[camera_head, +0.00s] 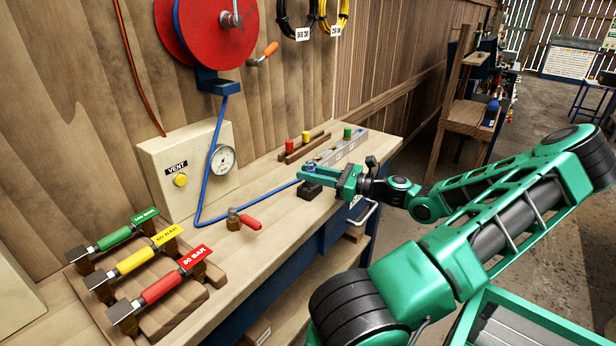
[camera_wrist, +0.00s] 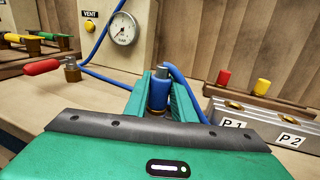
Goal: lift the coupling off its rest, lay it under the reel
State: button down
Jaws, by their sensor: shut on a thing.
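The coupling (camera_wrist: 159,92) is a blue cylinder with a grey metal tip, upright between the two green fingers in the wrist view. My gripper (camera_head: 308,174) is shut on it over the right part of the bench. A dark block (camera_head: 311,190), apparently the rest, is just below the fingers. I cannot tell whether the coupling still touches it. The blue hose (camera_head: 246,207) runs from the coupling along the bench, then up to the reel. The red reel (camera_head: 212,28) hangs on the wall at upper left, with a blue outlet (camera_head: 216,84) below it.
The vent box (camera_head: 182,172) with its gauge (camera_head: 222,159) stands under the reel. A brass valve with a red handle (camera_head: 246,221) is in front of it. A rack with green, yellow and red handles (camera_head: 165,285) is at left. The P1/P2 block (camera_wrist: 262,122) is right of my gripper.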

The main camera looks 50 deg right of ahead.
aim_at(310, 169)
jog(key=shift+r, duration=0.1)
jog(key=shift+r, duration=4.9)
jog(key=shift+f, duration=0.1)
jog(key=shift+f, duration=2.1)
